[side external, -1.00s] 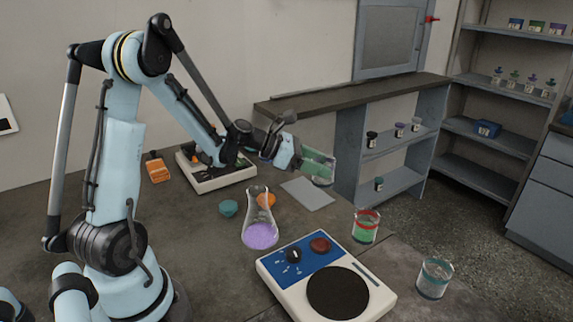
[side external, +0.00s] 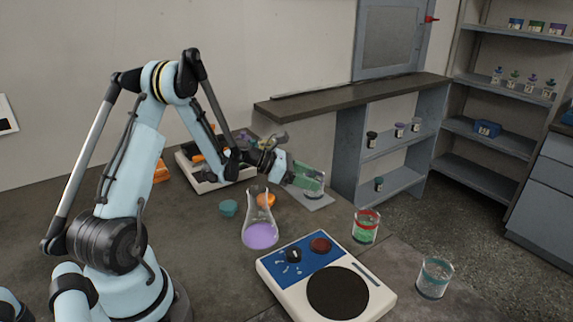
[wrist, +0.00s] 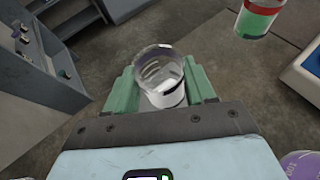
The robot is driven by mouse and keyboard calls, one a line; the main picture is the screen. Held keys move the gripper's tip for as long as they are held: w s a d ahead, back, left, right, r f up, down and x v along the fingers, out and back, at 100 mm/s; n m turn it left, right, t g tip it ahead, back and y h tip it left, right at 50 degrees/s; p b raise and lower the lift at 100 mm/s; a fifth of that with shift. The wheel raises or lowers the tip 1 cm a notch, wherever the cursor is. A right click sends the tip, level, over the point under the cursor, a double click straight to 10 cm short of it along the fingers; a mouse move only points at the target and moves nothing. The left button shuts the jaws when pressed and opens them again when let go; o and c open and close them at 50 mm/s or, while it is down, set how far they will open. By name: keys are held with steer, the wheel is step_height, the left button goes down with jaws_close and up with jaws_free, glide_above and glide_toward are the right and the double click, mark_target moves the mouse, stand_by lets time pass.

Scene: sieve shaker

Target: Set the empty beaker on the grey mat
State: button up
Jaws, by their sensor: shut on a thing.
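My gripper (side external: 308,180) has green fingers and is shut on a clear beaker, which looks empty. In the wrist view the beaker (wrist: 162,78) sits between the two green fingers (wrist: 162,88), with a white patch on its wall. In the side view the beaker (side external: 315,192) is mostly hidden by the fingers and looks upright.
A flask of purple liquid (side external: 260,234) stands left of the mat, near an orange item (side external: 266,200) and a teal item (side external: 228,208). A red-banded beaker of green liquid (side external: 365,228), a hotplate (side external: 325,278) and a teal-banded beaker (side external: 434,278) stand nearer the camera.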

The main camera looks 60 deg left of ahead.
steer(key=o, duration=1.1)
steer(key=shift+f, duration=0.15)
steer(key=shift+s+a+r, duration=0.2)
steer(key=shift+s+r, duration=0.1)
steer(key=v, duration=1.1)
steer(key=shift+s+a, duration=0.1)
